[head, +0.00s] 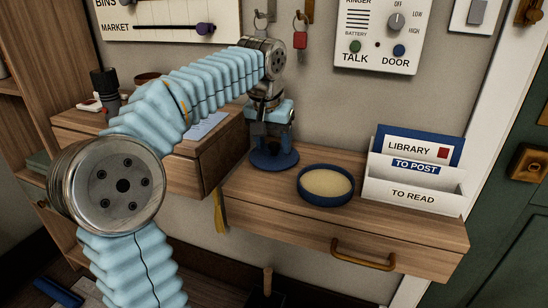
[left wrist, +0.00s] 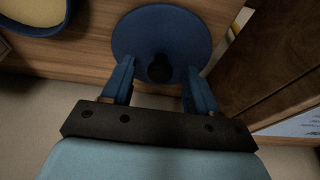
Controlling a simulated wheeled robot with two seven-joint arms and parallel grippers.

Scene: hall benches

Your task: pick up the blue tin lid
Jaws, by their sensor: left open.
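The blue tin lid (head: 272,161) is a round blue disc lying on the wooden shelf, left of the open tin. In the left wrist view the lid (left wrist: 150,30) shows a dark knob (left wrist: 160,69) at its near part. My left gripper (head: 270,142) points down right over the lid. Its two blue fingers (left wrist: 157,76) are open on either side of the knob, with gaps showing. I cannot tell how deep the fingertips reach. The gripper hides part of the lid in the head view. My right gripper is not in view.
The open blue tin (head: 322,198) with pale contents stands right of the lid. A white letter rack (head: 412,188) stands at the shelf's right end. A raised wooden box (head: 222,160) stands close at the left. Keys (head: 300,38) hang on the wall behind.

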